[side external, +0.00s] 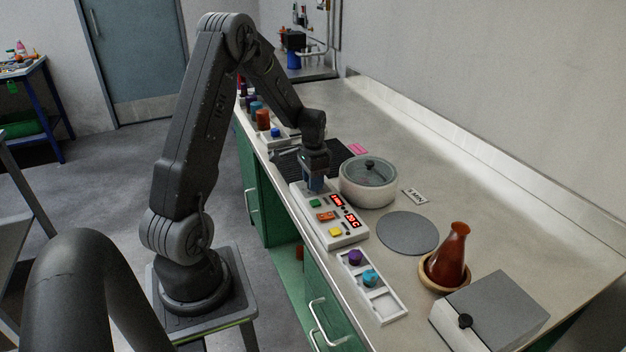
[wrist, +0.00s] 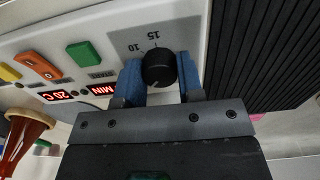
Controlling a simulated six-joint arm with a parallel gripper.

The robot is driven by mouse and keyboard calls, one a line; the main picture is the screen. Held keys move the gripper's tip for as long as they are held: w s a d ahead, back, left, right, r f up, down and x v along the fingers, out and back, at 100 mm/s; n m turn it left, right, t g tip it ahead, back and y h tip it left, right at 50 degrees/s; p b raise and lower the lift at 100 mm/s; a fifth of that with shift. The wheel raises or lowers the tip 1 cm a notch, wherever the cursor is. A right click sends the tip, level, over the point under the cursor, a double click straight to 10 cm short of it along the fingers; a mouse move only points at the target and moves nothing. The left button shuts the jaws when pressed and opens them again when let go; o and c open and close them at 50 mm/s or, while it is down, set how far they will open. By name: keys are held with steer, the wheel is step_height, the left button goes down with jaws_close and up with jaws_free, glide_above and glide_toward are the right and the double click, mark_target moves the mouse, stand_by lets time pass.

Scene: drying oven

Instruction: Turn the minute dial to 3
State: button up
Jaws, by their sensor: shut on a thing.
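The minute dial (wrist: 158,70) is a round black knob on the white control box (side external: 329,216), with the printed numbers 10 and 15 beside it in the wrist view. My gripper (wrist: 160,80) is shut on the dial, one blue finger on each side of it. In the side view my gripper (side external: 316,184) points down at the far end of the box and hides the dial. Red displays (side external: 344,210) on the box read in MIN and C; the temperature shows 20 C. The minute figure and the dial's pointer are too unclear to read.
Green, orange and yellow buttons (side external: 335,232) sit on the box. A lidded pot (side external: 368,181) stands close right of my gripper. A grey disc (side external: 408,232), a flask with red-brown liquid (side external: 451,255) and a white tray with caps (side external: 385,303) are nearer. A black ribbed mat (wrist: 262,45) adjoins the box.

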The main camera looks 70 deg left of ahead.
steer(key=o, duration=0.9)
steer(key=shift+r, duration=0.1)
step_height(320, 180, up, 14)
steer(key=shift+f, duration=0.15)
steer(key=d+r+t, duration=0.1)
steer(key=d+r, duration=0.4)
steer(key=d, duration=0.4)
steer(key=s+d+r+t, duration=0.1)
steer(key=s+d, duration=0.3)
steer(key=d, duration=0.2)
steer(key=s+d+r+t, duration=0.1)
steer(key=s+d+t, duration=0.1)
steer(key=s+d, duration=0.3)
steer(key=s+d+t, duration=0.1)
steer(key=s+d, duration=0.3)
steer(key=d, duration=0.5)
steer(key=shift+s+r+t, duration=0.3)
steer(key=shift+s+r, duration=0.05)
steer(key=shift+r, duration=0.05)
